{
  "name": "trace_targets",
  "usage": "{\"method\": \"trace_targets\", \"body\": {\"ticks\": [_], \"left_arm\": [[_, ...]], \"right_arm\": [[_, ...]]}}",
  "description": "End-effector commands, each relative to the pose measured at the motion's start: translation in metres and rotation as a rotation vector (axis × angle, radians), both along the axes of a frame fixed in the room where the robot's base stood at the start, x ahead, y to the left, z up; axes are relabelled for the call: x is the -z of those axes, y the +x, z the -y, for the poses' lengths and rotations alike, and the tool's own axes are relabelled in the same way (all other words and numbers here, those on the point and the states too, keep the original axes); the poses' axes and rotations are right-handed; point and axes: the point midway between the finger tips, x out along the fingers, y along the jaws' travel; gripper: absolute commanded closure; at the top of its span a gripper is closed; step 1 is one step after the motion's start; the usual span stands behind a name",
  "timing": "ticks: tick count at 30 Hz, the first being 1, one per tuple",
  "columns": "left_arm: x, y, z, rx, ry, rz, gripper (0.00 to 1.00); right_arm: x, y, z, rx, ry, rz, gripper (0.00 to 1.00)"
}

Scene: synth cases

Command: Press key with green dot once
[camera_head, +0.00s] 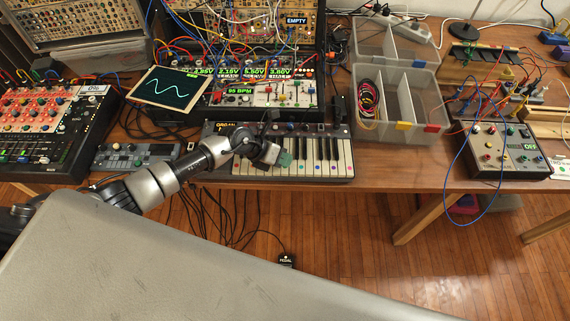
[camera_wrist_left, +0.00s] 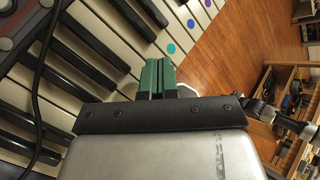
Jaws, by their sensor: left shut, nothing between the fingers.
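The keyboard (camera_head: 341,142) lies along the table's front edge, with black and white keys. Small coloured dots mark several white keys. My left gripper (camera_head: 285,158) has green fingertips and is shut and empty over the middle of the keys. In the left wrist view the closed fingertips (camera_wrist_left: 158,72) point at the white keys. Whether the fingertips touch a key I cannot tell. My right gripper is not in view.
A synth rack with cables (camera_head: 270,92) and a waveform screen (camera_head: 168,88) stand behind the keyboard. A clear divided bin (camera_head: 400,82) is at its right. A mixer (camera_head: 45,125) is at the left, and a box with knobs (camera_head: 495,150) at the right.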

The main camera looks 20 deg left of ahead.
Motion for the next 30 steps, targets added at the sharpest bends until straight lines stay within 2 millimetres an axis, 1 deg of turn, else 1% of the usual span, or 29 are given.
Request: {"method": "trace_targets", "body": {"ticks": [5,8,18,21,30], "left_arm": [[-0.003,0.001,0.0,-0.001,-0.001,0.003,1.0],[-0.009,0.001,0.0,-0.001,-0.001,0.005,1.0],[-0.045,0.002,0.0,-0.002,-0.002,0.006,1.0],[-0.053,0.002,0.0,-0.002,-0.002,0.006,1.0],[-0.052,0.002,0.0,-0.002,-0.002,0.006,1.0]], "right_arm": [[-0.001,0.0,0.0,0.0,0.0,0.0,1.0],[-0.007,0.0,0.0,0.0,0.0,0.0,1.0],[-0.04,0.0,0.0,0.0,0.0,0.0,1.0],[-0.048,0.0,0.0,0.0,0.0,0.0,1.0],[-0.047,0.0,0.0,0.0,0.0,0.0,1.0]]}}
